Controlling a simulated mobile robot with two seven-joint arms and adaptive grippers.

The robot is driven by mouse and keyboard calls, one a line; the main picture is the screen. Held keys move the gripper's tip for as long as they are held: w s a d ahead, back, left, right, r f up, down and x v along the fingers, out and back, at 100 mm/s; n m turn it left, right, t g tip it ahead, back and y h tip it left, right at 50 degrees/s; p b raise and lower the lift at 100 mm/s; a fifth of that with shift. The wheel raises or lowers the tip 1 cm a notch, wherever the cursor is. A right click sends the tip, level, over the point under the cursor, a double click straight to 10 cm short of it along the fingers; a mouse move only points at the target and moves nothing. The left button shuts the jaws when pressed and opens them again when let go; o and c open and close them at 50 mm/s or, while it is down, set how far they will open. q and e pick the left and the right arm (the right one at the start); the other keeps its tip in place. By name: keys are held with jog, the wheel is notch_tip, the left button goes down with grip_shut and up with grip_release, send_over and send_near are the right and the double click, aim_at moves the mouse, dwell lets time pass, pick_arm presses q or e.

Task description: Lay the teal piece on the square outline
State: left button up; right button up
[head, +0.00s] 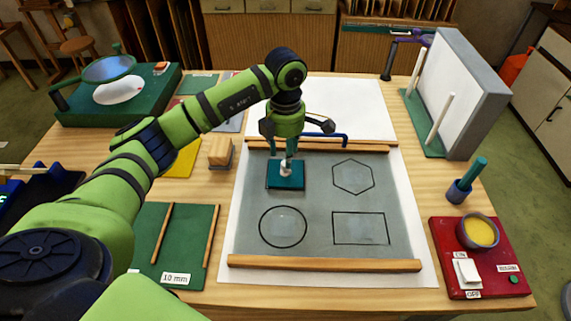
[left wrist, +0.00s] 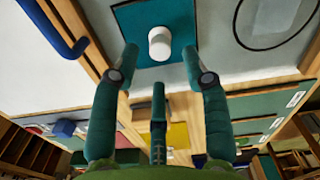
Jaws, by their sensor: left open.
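The teal piece (head: 286,174), a flat square with a white knob (head: 286,169) on top, lies on the grey panel at its back left. It also shows in the left wrist view (left wrist: 140,28), with the white knob (left wrist: 160,43) upright on it. My left gripper (head: 289,155) is directly above the piece, pointing down. In the left wrist view its fingers (left wrist: 160,62) are spread, with the knob just beyond the gap and apart from them. No square outline shows; the piece covers that part of the panel. My right gripper is not in view.
The grey panel (head: 318,205) carries a circle (head: 283,227), a hexagon (head: 353,177) and a rectangle (head: 361,228). Wooden strips (head: 325,264) edge its front and back. A blue bent handle (head: 325,137) is behind my gripper. A red tray (head: 485,264) stands at right.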

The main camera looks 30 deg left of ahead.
pick_arm(q)
notch_tip(320, 180, up, 7)
jog(key=b, duration=0.1)
jog(key=shift+b, duration=0.4)
jog(key=shift+r, duration=0.1)
